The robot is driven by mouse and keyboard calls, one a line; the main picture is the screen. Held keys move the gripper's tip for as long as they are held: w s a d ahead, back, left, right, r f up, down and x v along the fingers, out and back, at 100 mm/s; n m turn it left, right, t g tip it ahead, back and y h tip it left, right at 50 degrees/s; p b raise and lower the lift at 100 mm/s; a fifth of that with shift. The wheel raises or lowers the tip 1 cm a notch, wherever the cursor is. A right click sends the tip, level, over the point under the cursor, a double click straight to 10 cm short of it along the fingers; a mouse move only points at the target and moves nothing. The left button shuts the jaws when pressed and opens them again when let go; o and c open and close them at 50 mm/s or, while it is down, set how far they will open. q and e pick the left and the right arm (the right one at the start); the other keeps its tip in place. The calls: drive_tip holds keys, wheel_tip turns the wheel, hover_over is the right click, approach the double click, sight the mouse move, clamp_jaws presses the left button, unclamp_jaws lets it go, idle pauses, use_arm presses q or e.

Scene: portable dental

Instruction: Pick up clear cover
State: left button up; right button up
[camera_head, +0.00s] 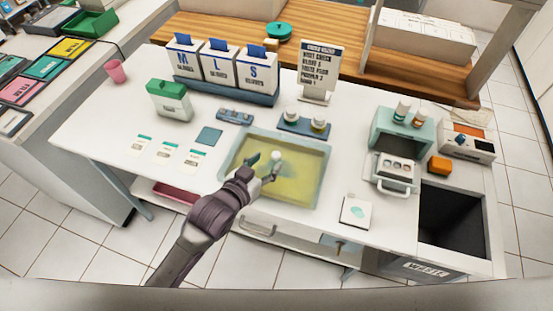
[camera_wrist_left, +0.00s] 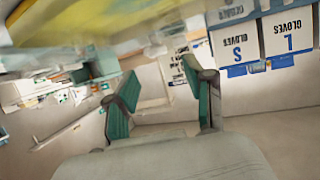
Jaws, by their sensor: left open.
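The clear cover (camera_head: 307,171) is a see-through rectangular lid over a yellow-lined tray on the white counter, with a small white knob (camera_head: 276,155) in its middle. My left gripper (camera_head: 262,168) reaches over the cover from the front, fingers spread, just short of the knob. I cannot tell whether it touches the cover. In the left wrist view the gripper (camera_wrist_left: 163,98) is open with green finger pads and nothing between them; the blurred yellow tray area (camera_wrist_left: 90,20) fills the upside-down picture's top. My right gripper is not in view.
Glove boxes (camera_head: 221,65) and a sign (camera_head: 320,68) stand behind the tray. A small bottle holder (camera_head: 303,125) is close behind it. White packets (camera_head: 168,153) lie left, a white square pad (camera_head: 357,210) right, and a dark waste opening (camera_head: 450,215) farther right.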

sight(275, 155)
use_arm(q)
drive_tip(key=shift+f+p+x, duration=0.15)
drive_tip(key=shift+p+x, duration=0.1)
drive_tip(key=shift+x, duration=1.4)
drive_tip(key=shift+f+p+x, duration=0.15)
drive_tip(key=shift+p+x, duration=0.1)
drive_tip(key=shift+x, duration=1.4)
drive_tip(key=shift+s, duration=0.1)
drive_tip(key=shift+c, duration=0.3)
clamp_jaws()
